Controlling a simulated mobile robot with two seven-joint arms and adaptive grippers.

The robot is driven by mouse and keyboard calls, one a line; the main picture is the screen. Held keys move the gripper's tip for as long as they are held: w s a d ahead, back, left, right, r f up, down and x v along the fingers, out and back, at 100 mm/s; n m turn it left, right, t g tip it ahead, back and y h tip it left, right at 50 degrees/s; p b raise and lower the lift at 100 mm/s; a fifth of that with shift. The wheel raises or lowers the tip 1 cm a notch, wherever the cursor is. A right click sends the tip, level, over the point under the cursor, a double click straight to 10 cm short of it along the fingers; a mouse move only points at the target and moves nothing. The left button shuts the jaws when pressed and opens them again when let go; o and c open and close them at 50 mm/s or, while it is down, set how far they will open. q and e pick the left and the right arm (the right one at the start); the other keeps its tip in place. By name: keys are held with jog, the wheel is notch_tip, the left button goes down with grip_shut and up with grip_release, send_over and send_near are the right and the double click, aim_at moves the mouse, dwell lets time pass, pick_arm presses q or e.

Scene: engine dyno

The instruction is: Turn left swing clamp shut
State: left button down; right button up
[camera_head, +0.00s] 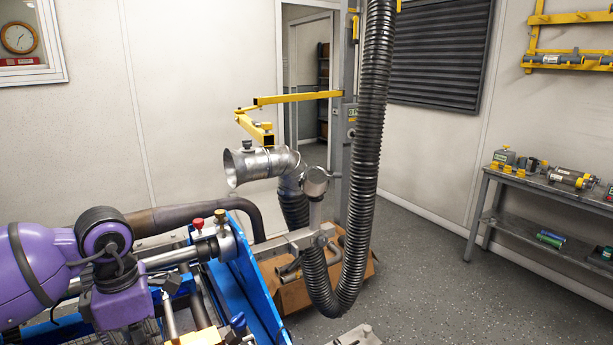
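I cannot single out the left swing clamp with certainty. At the lower left, a blue frame (236,286) carries metal tubes and small fittings. A red knob (198,223) and a yellow-brass knob (220,214) stand at the end of a silver tube there. A purple body with black joints covers part of the frame from the left. Neither of my grippers can be made out in this view.
A flared metal exhaust pipe (262,164) hangs under a yellow swing arm (298,97). A black ribbed hose (371,130) hangs to the floor beside a cardboard box (292,296). A workbench (548,195) stands at the right. The floor (440,265) between is clear.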

pick_arm(q)
jog(key=shift+w+a, duration=0.25)
jog(key=shift+w, duration=0.1)
pick_arm(e)
jog(key=shift+w+f, duration=0.15)
jog(key=shift+f, duration=0.05)
pick_arm(q)
jog(key=shift+w+a+r+b, duration=0.1)
jog(key=shift+w+a+b, duration=0.15)
jog(key=shift+b, duration=0.1)
pick_arm(e)
jog(key=shift+f, duration=0.15)
pick_arm(q)
jog(key=shift+w, duration=0.15)
pick_arm(e)
jog(key=shift+s, duration=0.3)
